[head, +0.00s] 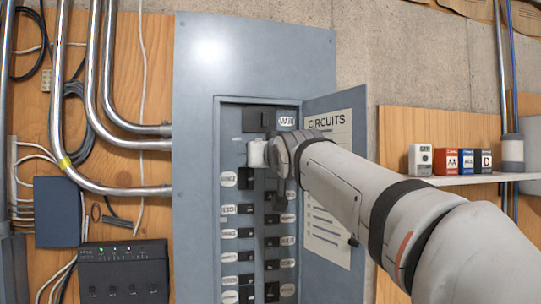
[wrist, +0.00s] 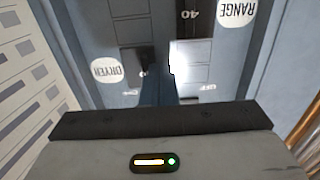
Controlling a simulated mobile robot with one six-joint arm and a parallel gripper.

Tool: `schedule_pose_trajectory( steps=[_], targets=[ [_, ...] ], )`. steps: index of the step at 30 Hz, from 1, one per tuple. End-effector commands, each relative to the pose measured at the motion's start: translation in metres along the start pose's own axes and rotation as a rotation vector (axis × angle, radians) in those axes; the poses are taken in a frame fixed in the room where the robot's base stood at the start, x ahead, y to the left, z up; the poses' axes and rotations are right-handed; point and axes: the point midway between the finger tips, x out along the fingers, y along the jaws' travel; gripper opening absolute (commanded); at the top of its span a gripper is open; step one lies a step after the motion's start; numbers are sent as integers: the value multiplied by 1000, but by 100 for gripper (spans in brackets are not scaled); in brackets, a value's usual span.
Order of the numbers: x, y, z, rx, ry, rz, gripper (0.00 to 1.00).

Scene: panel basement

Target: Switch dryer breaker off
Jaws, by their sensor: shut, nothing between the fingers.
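The oval DRYER label (wrist: 107,71) shows in the wrist view, left of a dark dryer breaker switch (wrist: 139,60). My gripper (wrist: 158,90) is shut and empty. Its dark fingertips are at the breaker column, just right of and below the dryer switch in the wrist view; I cannot tell whether they touch it. In the head view my gripper (head: 257,153) is in front of the upper part of the open breaker panel (head: 200,100). My arm hides the dryer label there. The switch's on or off position is unclear.
The RANGE label (wrist: 235,12) and its breaker lie to the right in the wrist view. The panel door (head: 340,235) stands open on the right, behind my arm. A shelf (head: 460,180) with small boxes is farther right. Conduits (head: 105,100) run on the left.

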Motion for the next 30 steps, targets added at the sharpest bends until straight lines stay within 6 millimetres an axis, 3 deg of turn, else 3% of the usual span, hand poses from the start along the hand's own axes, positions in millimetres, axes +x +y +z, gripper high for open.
schedule_pose_trajectory(
  steps=[30],
  targets=[
    [0,14,0,-1,0,-2,0]
  ],
)
